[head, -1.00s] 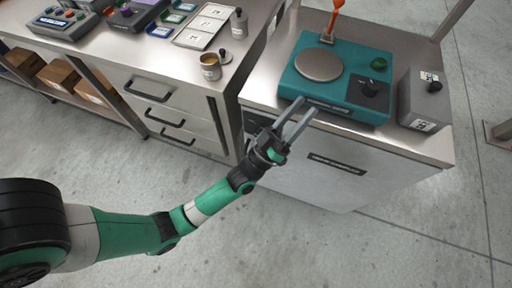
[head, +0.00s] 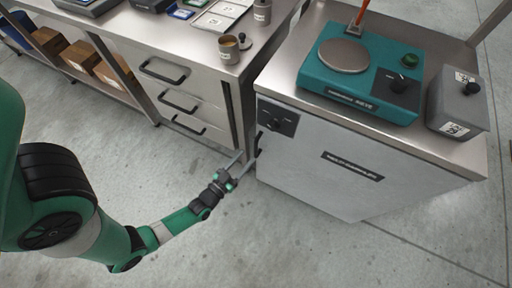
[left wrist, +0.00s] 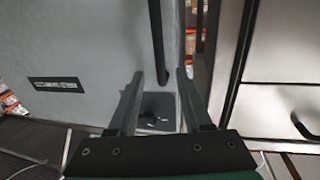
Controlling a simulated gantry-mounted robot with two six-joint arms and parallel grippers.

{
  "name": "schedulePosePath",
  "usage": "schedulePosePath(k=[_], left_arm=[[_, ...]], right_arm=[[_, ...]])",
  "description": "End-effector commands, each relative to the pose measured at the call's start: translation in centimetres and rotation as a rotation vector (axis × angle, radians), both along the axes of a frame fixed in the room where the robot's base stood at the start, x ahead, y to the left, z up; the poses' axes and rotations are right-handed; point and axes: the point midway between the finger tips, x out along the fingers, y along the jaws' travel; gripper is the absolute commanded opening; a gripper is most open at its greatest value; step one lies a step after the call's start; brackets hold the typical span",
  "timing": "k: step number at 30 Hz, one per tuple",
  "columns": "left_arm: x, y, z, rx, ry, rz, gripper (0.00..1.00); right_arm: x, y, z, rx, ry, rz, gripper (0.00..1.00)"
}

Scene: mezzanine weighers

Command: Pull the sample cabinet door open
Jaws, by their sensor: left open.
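The sample cabinet (head: 330,190) stands under the bench on the right, with a pale grey door that looks shut. Its dark upright handle (head: 259,144) is at the door's left edge, below a black panel with a knob (head: 278,118). My left gripper (head: 246,160) is open and empty, with its fingers by the handle. In the left wrist view the dark handle bar (left wrist: 157,42) lines up between the two open fingers (left wrist: 160,78); I cannot tell whether they touch it. The black panel (left wrist: 157,110) shows between the fingers. My right gripper is out of view.
A teal scale (head: 345,85) and a grey box (head: 458,100) stand on the cabinet top. A drawer unit (head: 190,75) stands to the left, across a narrow gap. A cup (head: 229,48) sits on its top. The floor (head: 290,250) in front is clear.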

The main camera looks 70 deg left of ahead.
Motion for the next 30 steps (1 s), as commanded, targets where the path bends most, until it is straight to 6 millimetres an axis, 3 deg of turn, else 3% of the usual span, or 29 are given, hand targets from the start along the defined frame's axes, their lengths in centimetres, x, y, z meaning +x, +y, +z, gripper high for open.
schedulePosePath(k=[3,9,20,28,30], left_arm=[[2.5,1.5,-0.2,0.002,-0.006,0.002,0.5],[5.3,3.1,-0.1,0.001,-0.003,0.0,0.5],[6.0,3.5,0.1,0.0,-0.001,-0.001,0.5],[6.0,3.5,0.1,0.0,-0.001,-0.001,0.01],[6.0,3.5,0.1,0.0,-0.001,-0.001,0.0]], right_arm=[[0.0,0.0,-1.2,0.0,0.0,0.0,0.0],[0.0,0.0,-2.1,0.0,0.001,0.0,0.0],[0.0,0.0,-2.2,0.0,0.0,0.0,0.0],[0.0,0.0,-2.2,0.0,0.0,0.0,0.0],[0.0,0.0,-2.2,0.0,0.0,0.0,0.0]])
